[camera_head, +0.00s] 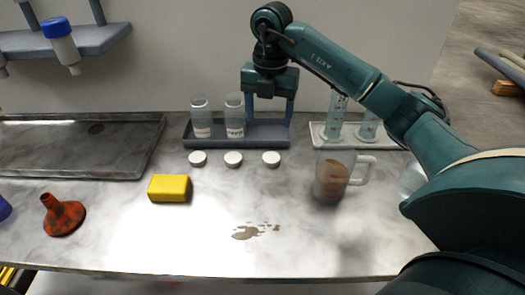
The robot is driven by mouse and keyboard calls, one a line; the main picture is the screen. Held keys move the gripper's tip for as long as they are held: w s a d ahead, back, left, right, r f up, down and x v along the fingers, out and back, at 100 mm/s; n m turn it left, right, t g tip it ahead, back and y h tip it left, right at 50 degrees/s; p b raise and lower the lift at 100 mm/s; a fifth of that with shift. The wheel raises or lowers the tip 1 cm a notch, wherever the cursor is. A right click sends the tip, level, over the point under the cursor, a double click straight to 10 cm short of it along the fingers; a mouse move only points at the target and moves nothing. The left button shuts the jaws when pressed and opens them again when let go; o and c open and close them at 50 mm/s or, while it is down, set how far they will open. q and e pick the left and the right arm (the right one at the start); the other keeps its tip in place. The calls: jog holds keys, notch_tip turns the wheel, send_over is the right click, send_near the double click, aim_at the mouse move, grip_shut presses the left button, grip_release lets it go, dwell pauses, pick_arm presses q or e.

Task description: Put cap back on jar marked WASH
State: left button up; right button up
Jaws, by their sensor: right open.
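Two clear open-topped jars with white labels and red lettering stand upright in a dark grey tray (262,139) at the back: the left jar (201,118) and the right jar (235,117). The lettering is too small to read, so I cannot tell which is WASH. Three white caps lie in a row in front of the tray: the left cap (197,158), the middle cap (233,158) and the right cap (271,158). My right gripper (270,109) points down, open and empty, over the tray's right part, just right of the right jar. My left gripper is not in view.
A jug (331,181) with brown contents stands right of the caps. A white tray (350,140) holds glass cylinders behind it. A yellow sponge (169,188), a red funnel (62,214) and a brown spill (254,231) lie nearer the front. A metal tray (75,165) is at left.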

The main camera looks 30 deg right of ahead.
jog(key=shift+s+d+r, duration=0.1)
jog(key=shift+d+r, duration=0.1)
send_over(272, 156)
jog(key=a, duration=0.1)
jog(key=f, duration=0.8)
jog(key=shift+s, duration=0.2)
jog(key=shift+f, duration=0.1)
jog(key=f, duration=0.3)
jog(key=d+f, duration=0.1)
jog(key=f, duration=0.1)
jog(key=shift+w+p, duration=0.25)
jog(key=shift+p, duration=0.15)
jog(key=shift+c, duration=0.4)
